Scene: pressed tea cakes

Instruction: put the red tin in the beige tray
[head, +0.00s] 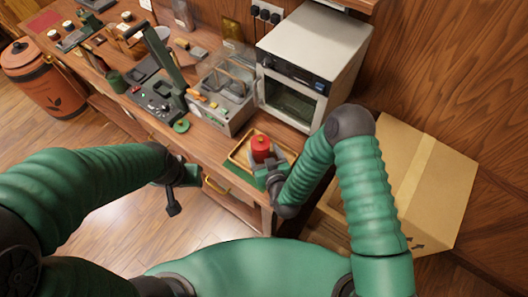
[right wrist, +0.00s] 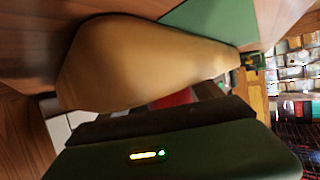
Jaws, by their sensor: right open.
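The red tin (head: 261,143) stands upright within the outline of the beige tray (head: 237,159) at the front of the counter, below the white oven. My right gripper (head: 265,167) is open, close against the near side of the tin. The gripper and arm hide the tin's base and part of the tray. In the right wrist view a bit of red, apparently the tin (right wrist: 175,97), shows behind my dark finger. A large tan surface fills the upper part; I cannot tell which part of the tray it is. My left gripper (head: 177,190) hangs away from the counter, its jaws unclear.
A green mat (head: 240,176) lies under the tray. The white oven (head: 310,60) stands behind it, and a grey metal unit (head: 222,95) to its left. A cardboard box (head: 425,180) is on the right.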

